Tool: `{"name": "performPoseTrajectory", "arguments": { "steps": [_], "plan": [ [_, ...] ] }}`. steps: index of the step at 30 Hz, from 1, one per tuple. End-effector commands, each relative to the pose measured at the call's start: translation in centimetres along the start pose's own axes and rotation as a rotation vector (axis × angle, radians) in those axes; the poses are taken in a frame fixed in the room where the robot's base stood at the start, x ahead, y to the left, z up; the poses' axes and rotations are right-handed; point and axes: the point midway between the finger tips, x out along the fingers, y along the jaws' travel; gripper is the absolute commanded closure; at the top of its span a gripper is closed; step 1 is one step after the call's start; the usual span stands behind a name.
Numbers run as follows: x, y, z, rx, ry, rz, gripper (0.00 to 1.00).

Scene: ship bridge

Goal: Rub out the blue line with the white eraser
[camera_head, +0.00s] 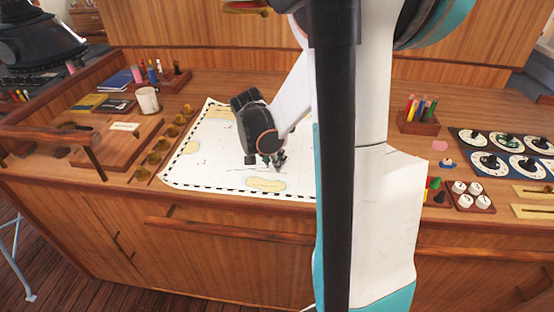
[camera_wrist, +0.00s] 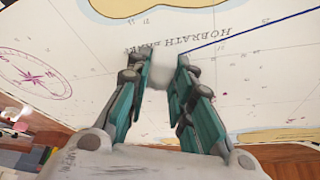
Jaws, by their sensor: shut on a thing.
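My gripper (camera_head: 273,161) is low over the white sea chart (camera_head: 205,175) on the desk. In the wrist view my gripper (camera_wrist: 160,64) is shut on the white eraser (camera_wrist: 157,76), which shows as a pale block between the two fingertips. The eraser seems to be at the chart surface, but I cannot tell whether it touches. The blue line (camera_wrist: 255,30) runs from beside the right fingertip up to the right edge of the wrist view. In the head view I cannot make out the eraser or the blue line.
A white mug (camera_head: 148,100) and a wooden board (camera_head: 122,143) stand left of the chart. A pen holder (camera_head: 418,122), dark dial panels (camera_head: 500,150) and a tray of white knobs (camera_head: 470,196) are at the right. My arm hides the chart's right part.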

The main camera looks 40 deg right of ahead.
Motion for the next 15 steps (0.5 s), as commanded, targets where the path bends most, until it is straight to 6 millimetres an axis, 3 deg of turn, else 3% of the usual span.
{"name": "performPoseTrajectory", "arguments": {
  "steps": [6,15],
  "plan": [
    [-0.38,-1.14,1.0,-0.001,0.0,-0.001,0.98],
    [-0.42,-1.24,1.1,0.0,-0.001,0.0,0.98]
  ]
}}
